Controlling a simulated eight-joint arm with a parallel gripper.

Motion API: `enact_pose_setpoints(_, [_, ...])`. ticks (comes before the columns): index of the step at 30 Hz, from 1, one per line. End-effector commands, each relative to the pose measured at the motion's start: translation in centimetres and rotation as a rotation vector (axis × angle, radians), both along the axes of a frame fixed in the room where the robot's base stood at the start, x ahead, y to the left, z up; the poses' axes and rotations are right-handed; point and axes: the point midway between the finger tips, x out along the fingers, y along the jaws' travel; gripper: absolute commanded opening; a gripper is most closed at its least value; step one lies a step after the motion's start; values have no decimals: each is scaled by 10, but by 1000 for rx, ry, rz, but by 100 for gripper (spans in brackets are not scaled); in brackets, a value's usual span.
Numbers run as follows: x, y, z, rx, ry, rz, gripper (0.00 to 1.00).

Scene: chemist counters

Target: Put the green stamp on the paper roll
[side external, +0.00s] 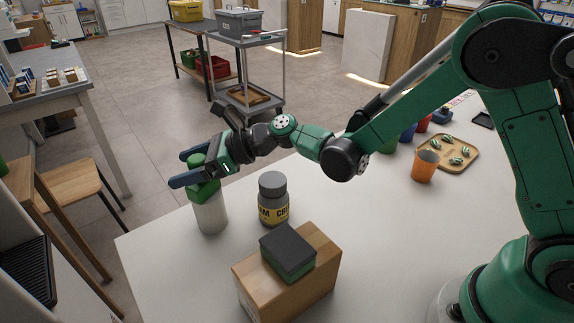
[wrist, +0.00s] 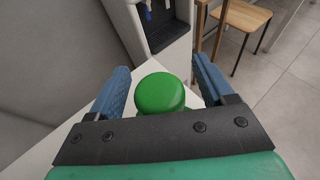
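The green stamp (side external: 205,193) has a round knob and a wider green base. It sits upright on top of the white paper roll (side external: 211,215), which stands near the left edge of the white counter. The base appears to touch the top of the roll. My gripper (side external: 178,170) is level with the stamp, its fingers on either side of the knob. In the wrist view, the round green knob of the stamp (wrist: 160,93) lies between the spread blue fingers of my gripper (wrist: 161,66), with gaps on both sides. The roll is hidden there.
A grey-lidded jar (side external: 273,200) stands right of the roll. A cardboard box (side external: 315,268) with a dark-topped green pad (side external: 288,250) is in front. An orange cup (side external: 425,166) and a wooden tray (side external: 458,140) stand farther right. The counter's middle is clear.

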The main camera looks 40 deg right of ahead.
Motion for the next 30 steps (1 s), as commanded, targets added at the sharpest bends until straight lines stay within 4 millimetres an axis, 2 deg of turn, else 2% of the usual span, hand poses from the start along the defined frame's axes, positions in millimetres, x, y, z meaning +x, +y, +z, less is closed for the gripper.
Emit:
enact_pose_setpoints(9, [-1, -3, 4, 0, 0, -1, 75])
enact_pose_setpoints(24, [-53, -76, 37, -1, 1, -4, 75])
enact_pose_setpoints(30, [-64, -91, 43, -9, -5, 1, 75])
